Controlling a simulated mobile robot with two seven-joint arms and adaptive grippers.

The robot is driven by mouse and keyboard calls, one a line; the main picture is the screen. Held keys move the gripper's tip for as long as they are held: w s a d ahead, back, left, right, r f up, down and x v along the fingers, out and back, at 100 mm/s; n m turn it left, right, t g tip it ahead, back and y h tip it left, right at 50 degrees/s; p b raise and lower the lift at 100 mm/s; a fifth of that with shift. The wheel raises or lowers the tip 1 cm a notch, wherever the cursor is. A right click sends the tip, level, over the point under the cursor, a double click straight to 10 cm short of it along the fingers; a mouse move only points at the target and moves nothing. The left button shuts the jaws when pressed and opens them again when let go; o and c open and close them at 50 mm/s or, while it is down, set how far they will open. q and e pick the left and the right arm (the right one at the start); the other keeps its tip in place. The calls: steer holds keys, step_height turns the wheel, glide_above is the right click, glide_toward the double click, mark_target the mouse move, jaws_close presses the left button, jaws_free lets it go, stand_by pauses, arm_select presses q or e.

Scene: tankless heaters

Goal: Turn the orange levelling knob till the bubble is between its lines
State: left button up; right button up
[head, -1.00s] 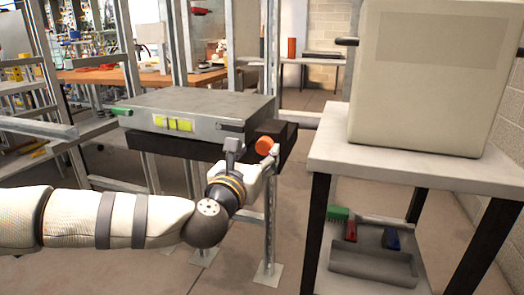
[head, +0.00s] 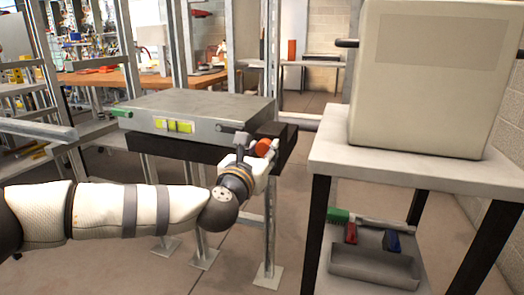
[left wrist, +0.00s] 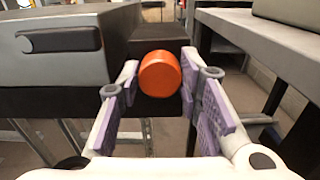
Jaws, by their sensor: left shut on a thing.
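The orange levelling knob (head: 264,147) sticks out from the dark block at the right front corner of the grey metal unit (head: 200,107). In the left wrist view the knob (left wrist: 160,72) is a short orange cylinder, face towards me. My left gripper (head: 256,153) is shut on it, with a purple-padded finger on each side. The yellow-green level vial (head: 174,126) is on the unit's front face. It has dark lines, but it is too small to tell where the bubble lies. My right gripper is not in view.
A grey table (head: 420,174) with a large beige box (head: 425,85) stands close on the right. Its lower shelf holds a grey tray (head: 372,267) and a green-bristled brush (head: 338,215). Metal posts stand behind the unit. A green-tipped handle (head: 121,113) is at its left.

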arm_select(q)
steer(key=m, duration=0.3)
steer(key=shift+m, duration=0.4)
steer(key=m, duration=0.3)
steer(key=shift+m+p, duration=0.35)
steer(key=shift+m, duration=0.05)
steer(key=m+p, duration=0.1)
steer(key=m, duration=0.2)
steer(key=shift+d+m, duration=0.1)
steer(key=shift+m, duration=0.2)
steer(key=m+p, duration=0.1)
steer(key=m, duration=0.3)
steer(key=m+p, duration=0.1)
steer(key=m, duration=0.3)
steer(key=m+p, duration=0.1)
steer(key=m, duration=0.2)
steer(key=shift+m, duration=0.4)
steer(key=m+p, duration=0.1)
steer(key=m, duration=0.2)
steer(key=shift+f+m+p, duration=0.15)
steer(key=shift+m+p, duration=0.5)
steer(key=shift+m, duration=1.15)
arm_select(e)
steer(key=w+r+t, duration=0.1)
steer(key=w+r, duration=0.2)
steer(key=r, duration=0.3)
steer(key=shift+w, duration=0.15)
